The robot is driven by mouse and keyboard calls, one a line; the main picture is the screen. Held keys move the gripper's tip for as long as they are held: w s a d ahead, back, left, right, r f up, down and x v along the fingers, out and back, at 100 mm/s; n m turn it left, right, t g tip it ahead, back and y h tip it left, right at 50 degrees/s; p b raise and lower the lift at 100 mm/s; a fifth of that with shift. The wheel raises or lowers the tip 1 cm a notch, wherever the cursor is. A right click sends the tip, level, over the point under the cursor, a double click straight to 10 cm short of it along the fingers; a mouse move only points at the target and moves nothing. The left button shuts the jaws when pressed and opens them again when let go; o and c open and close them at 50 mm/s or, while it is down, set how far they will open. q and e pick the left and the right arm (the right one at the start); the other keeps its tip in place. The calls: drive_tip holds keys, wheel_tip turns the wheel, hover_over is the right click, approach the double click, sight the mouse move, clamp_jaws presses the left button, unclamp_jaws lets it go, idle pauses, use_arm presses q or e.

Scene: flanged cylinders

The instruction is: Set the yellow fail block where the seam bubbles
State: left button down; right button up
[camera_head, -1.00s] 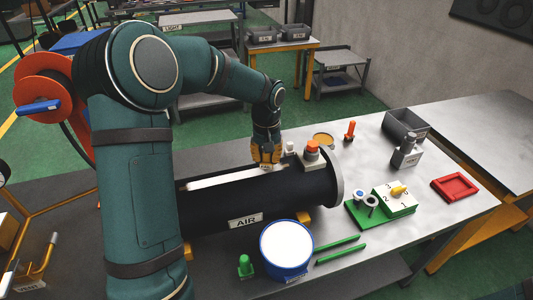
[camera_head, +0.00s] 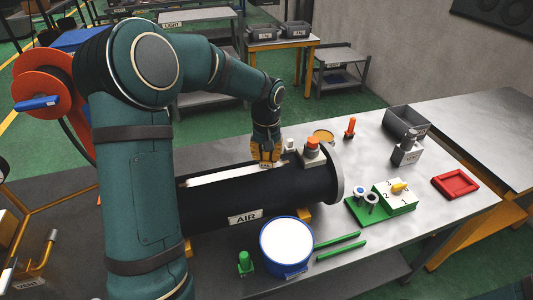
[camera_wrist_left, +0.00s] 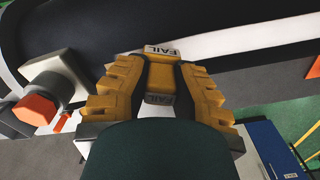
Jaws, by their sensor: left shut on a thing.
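My left gripper (camera_head: 265,158) is over the far side of a dark flanged cylinder (camera_head: 265,197) with an AIR label. In the left wrist view the gripper (camera_wrist_left: 160,75) is shut on the yellow block (camera_wrist_left: 161,98), whose faces read FAIL. The block is upright between the fingers, right by the dark cylinder; I cannot tell whether it touches it. A white seam strip (camera_head: 225,175) runs along the cylinder's top, and also shows in the wrist view (camera_wrist_left: 265,38). No bubbles can be made out. My right gripper is not in view.
A grey block with an orange knob (camera_head: 312,150) stands on the cylinder beside the gripper.

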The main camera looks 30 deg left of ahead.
use_arm(q)
drive_tip(key=shift+f+b, duration=0.3)
drive_tip(key=shift+f, duration=0.2)
drive_tip(key=c, duration=0.9)
unclamp_jaws()
drive_tip(key=shift+o, duration=0.2)
wheel_tip(320, 180, up, 12)
drive_tip(key=shift+r, duration=0.1)
